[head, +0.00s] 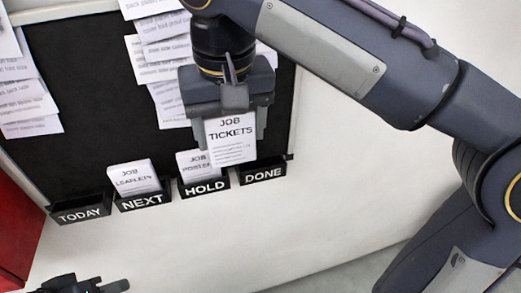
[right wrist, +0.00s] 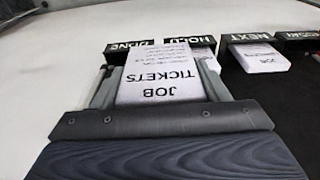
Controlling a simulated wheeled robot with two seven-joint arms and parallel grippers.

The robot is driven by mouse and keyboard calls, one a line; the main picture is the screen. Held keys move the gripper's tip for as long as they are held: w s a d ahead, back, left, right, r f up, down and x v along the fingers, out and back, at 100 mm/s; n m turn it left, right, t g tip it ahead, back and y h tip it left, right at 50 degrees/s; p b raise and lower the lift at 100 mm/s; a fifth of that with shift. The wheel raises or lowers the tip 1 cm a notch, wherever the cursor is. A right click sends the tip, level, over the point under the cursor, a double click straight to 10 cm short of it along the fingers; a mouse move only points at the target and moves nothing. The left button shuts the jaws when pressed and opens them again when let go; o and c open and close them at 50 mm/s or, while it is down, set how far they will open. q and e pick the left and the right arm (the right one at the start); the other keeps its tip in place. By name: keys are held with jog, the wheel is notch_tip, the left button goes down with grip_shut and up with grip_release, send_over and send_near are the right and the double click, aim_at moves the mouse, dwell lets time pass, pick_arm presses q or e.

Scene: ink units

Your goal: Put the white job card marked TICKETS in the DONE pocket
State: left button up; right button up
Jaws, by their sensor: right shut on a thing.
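The white TICKETS job card (head: 231,148) is held between the fingers of my right gripper (head: 232,132), print facing out. It also shows in the right wrist view (right wrist: 160,82), between both fingers (right wrist: 158,90). In the head view the card's lower edge is near the tops of the black HOLD pocket (head: 204,188) and DONE pocket (head: 263,174), overlapping the gap between them. I cannot tell its distance from the board. The DONE pocket shows no card. My left gripper (head: 98,286) is only partly in view at the bottom left.
The POSTERS card (head: 190,166) is in HOLD, partly covered by the held card. The LEAFLETS card (head: 133,177) is in the NEXT pocket (head: 143,202). The TODAY pocket (head: 81,213) looks empty. Pinned papers (head: 160,45) hang on the black board (head: 85,100). A red surface (head: 18,235) stands at left.

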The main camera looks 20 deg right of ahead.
jog(key=w+d+f, duration=0.1)
jog(key=d+f, duration=0.1)
jog(key=f, duration=0.1)
jog(key=w+d+f, duration=0.2)
jog(key=f, duration=0.2)
jog(key=w+d+f, duration=0.2)
jog(key=f, duration=0.1)
jog(key=shift+w+d+f, duration=0.15)
jog(key=shift+w+f, duration=0.05)
jog(key=shift+w, duration=0.05)
jog(key=shift+f, duration=0.1)
jog(key=shift+b, duration=0.3)
jog(key=shift+f, duration=0.2)
jog(key=o, duration=1)
